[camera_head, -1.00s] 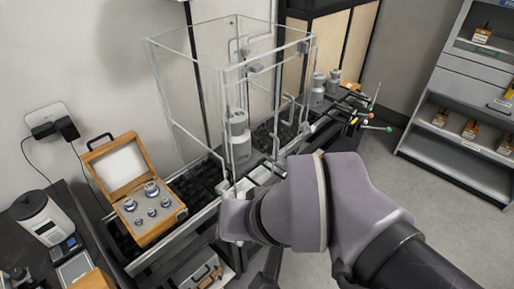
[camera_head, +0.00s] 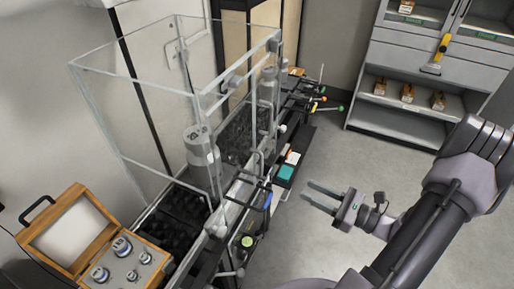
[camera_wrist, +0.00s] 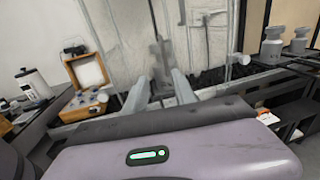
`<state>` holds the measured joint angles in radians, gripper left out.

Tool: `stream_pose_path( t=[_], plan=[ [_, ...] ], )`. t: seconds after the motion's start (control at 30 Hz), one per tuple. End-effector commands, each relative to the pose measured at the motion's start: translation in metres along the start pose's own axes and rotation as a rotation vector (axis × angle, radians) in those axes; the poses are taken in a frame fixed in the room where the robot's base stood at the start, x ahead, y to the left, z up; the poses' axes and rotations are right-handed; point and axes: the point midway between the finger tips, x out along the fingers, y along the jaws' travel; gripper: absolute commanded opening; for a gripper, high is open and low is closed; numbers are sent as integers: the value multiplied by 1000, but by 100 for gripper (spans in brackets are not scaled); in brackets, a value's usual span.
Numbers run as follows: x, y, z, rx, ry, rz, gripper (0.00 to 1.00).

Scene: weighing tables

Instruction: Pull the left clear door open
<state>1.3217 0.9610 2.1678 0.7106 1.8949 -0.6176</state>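A tall clear enclosure with pale edges stands on the dark bench. Its broad clear panel (camera_head: 135,110) faces the left side of the head view, and a narrower side with grey handle pieces (camera_head: 235,80) faces right. I see no open gap, but clear panes make this hard to tell. A grey metal weight (camera_head: 200,148) shows at the enclosure. My gripper (camera_head: 307,190) is over the floor, right of the enclosure and apart from it. Its two fingers are spread and empty. In the wrist view the fingers (camera_wrist: 160,92) point toward the clear panes (camera_wrist: 120,35).
A wooden case of weights (camera_head: 75,235) is open at lower left. Small bottles and a teal box (camera_head: 286,173) sit along the bench's right edge. A grey shelf unit (camera_head: 400,75) stands behind. Open floor (camera_head: 290,235) lies right of the bench.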

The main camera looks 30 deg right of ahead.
Motion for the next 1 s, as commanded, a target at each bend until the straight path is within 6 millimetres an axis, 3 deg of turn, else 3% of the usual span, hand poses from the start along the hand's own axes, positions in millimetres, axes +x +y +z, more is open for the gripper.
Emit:
stream_pose_path(
  t=[0.07, 0.17, 0.5, 0.63, 0.8, 1.0],
  plan=[
    [-3, -5, -6, 19, -15, -38, 32],
    [13, -6, -7, 20, -16, -38, 32],
    [116, -7, -7, 18, -15, -30, 32],
    [145, -8, -5, 18, -15, -32, 32],
    [165, -10, -4, 19, -15, -34, 32],
    [168, -11, -3, 20, -14, -36, 32]
  ],
)
